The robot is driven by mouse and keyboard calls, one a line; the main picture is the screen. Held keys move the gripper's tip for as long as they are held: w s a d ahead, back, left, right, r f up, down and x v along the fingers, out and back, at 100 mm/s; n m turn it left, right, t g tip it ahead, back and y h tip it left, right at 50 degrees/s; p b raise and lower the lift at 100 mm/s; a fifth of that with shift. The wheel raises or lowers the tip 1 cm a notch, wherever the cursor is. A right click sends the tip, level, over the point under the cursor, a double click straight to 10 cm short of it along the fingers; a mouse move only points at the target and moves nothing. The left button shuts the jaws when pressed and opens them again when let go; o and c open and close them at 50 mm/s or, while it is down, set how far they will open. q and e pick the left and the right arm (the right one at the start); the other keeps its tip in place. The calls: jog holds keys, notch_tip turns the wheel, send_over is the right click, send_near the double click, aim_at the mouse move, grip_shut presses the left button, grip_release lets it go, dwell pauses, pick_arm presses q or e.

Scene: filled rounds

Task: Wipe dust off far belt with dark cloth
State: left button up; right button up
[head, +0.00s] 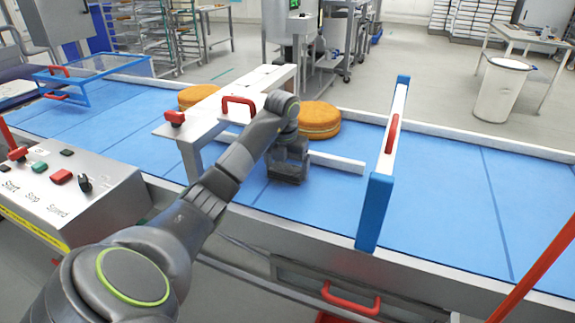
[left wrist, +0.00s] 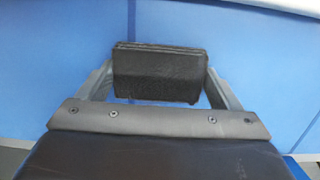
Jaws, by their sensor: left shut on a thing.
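My left gripper (head: 288,163) reaches over the blue belt (head: 330,192) from the left and is low at the belt, in front of an orange-brown round. It is shut on the dark cloth (head: 287,175), a folded black pad. In the left wrist view the cloth (left wrist: 158,75) sits between the two fingers, with the belt (left wrist: 40,65) around it. I cannot tell whether the cloth touches the belt. I cannot make out any dust. My right gripper is not in view.
Orange-brown rounds (head: 320,121) lie behind the gripper. A white bridge with a red handle (head: 238,104) stands left of it, and a blue-and-white gate (head: 378,185) stands right. A white bar (head: 335,162) lies close by. The belt right of the gate is clear.

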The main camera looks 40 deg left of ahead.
aim_at(277, 190)
pick_arm(q)
jog(key=shift+s+d+p, duration=0.3)
jog(key=shift+s+p, duration=0.1)
jog(key=shift+s, duration=0.6)
jog(key=shift+s+d+p, duration=0.3)
jog(key=shift+s+p, duration=0.05)
jog(key=shift+s, duration=0.6)
jog(key=shift+s+d+p, duration=0.15)
jog(key=shift+s+p, duration=0.05)
jog(key=shift+s, duration=0.35)
jog(key=shift+s+d+p, duration=0.15)
jog(key=shift+s, duration=0.35)
jog(key=shift+s+f, duration=0.1)
jog(key=shift+s, duration=0.05)
notch_tip(277, 190, up, 6)
jog(key=p, duration=0.4)
jog(key=shift+f, duration=0.15)
jog(key=shift+r+p, duration=0.25)
jog(key=shift+p, duration=0.2)
